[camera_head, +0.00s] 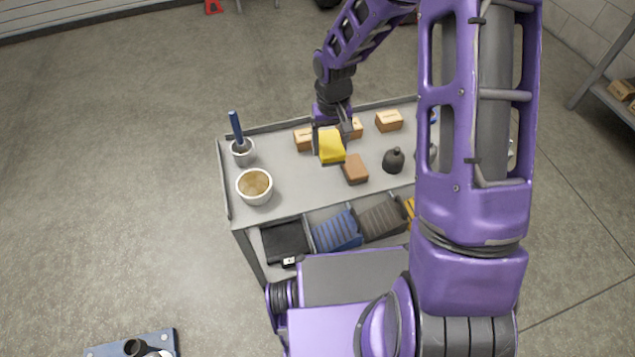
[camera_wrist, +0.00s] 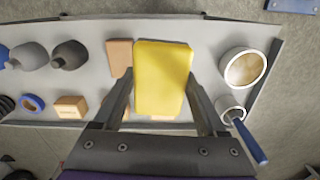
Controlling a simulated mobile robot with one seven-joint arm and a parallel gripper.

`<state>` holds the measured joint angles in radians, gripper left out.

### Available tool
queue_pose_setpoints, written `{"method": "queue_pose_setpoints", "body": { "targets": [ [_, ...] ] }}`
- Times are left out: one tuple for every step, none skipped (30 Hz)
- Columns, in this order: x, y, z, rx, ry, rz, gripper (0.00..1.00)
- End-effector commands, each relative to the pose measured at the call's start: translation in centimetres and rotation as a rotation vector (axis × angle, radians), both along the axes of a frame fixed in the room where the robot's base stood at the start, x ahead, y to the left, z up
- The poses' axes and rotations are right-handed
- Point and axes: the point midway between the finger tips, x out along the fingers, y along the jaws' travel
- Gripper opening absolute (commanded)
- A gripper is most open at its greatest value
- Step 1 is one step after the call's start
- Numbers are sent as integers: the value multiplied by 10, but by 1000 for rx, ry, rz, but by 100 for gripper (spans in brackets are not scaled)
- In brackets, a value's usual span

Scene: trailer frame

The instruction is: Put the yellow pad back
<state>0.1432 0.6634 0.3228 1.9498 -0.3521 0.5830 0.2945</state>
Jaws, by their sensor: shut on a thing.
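The yellow pad (camera_head: 331,146) is held in my gripper (camera_head: 334,130) above the top of the grey cart. In the wrist view the yellow pad (camera_wrist: 163,78) fills the middle, with one finger of my gripper (camera_wrist: 160,105) on each side of it. My gripper is shut on the pad. Below the cart top, open compartments hold a blue pad (camera_head: 337,231), a dark grey pad (camera_head: 382,219) and a black one (camera_head: 285,242). A bit of yellow (camera_head: 409,207) shows in a compartment further right, mostly hidden by my arm.
The cart top (camera_head: 295,185) carries a white bowl (camera_head: 255,187) and a cup with a blue-handled tool (camera_head: 238,140) at the left. A brown block (camera_head: 355,169), cardboard boxes (camera_head: 389,121) and dark bottles (camera_head: 393,160) stand near the pad. My arm hides the cart's right end.

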Motion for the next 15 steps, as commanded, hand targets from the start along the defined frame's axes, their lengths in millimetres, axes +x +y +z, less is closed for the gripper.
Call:
{"method": "queue_pose_setpoints", "body": {
  "targets": [
    [4,15,-23,2,4,28,22],
    [7,21,-30,2,3,41,22],
    [9,28,-39,2,3,54,22],
    [11,33,-44,2,1,62,22],
    [12,37,-49,2,2,69,22],
    [13,40,-55,2,1,77,22],
    [13,42,-60,2,2,81,22],
    [14,43,-66,1,3,83,22],
    [14,44,-74,1,3,83,22],
    [14,44,-80,2,3,83,22],
    [14,44,-86,1,3,84,22],
    [14,44,-93,1,4,84,22],
    [14,44,-98,1,3,83,22],
    [14,44,-103,1,2,83,22],
    [14,44,-109,1,2,84,22]
  ]
}}
